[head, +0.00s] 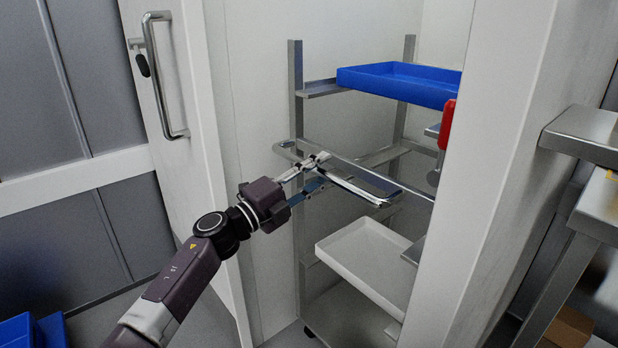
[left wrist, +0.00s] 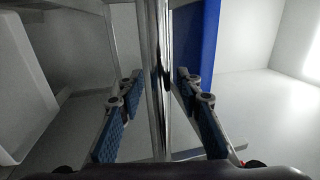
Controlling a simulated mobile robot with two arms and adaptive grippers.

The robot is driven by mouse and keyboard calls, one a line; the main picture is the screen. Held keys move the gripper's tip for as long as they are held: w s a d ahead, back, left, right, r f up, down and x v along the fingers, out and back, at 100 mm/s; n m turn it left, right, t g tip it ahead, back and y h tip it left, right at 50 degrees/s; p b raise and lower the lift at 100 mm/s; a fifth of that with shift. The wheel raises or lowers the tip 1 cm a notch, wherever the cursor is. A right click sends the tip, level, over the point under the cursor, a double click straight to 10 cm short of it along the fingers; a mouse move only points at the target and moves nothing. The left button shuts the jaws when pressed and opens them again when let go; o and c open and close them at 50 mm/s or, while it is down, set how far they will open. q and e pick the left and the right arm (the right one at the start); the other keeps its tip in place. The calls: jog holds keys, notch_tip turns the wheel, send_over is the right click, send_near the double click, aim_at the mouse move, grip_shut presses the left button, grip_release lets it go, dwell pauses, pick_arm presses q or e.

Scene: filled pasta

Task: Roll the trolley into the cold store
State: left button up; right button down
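The trolley (head: 295,95) is a tall steel rack on a low base, standing in the cold store's opening, partly hidden by the white right-hand wall end. It carries a blue tray (head: 400,84) high up and a white tray (head: 362,262) low down. A metal push bar (head: 372,170) runs across its near side. My left gripper (head: 322,170) is at this bar. In the left wrist view its fingers (left wrist: 157,100) are apart, one on each side of the bar (left wrist: 155,60), with gaps visible. The cold store (head: 262,60) has pale walls. My right gripper is out of view.
The white door (head: 175,100) with a metal handle (head: 160,75) stands open on the left. The white wall end (head: 490,170) with a red fitting (head: 446,124) borders the opening on the right. A steel table (head: 585,135) stands further right. Blue crates (head: 32,330) sit lower left.

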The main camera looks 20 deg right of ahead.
pick_arm(q)
jog(key=v, duration=1.1)
jog(key=shift+s+a, duration=0.2)
jog(key=shift+a, duration=0.15)
jog(key=shift+f, duration=0.15)
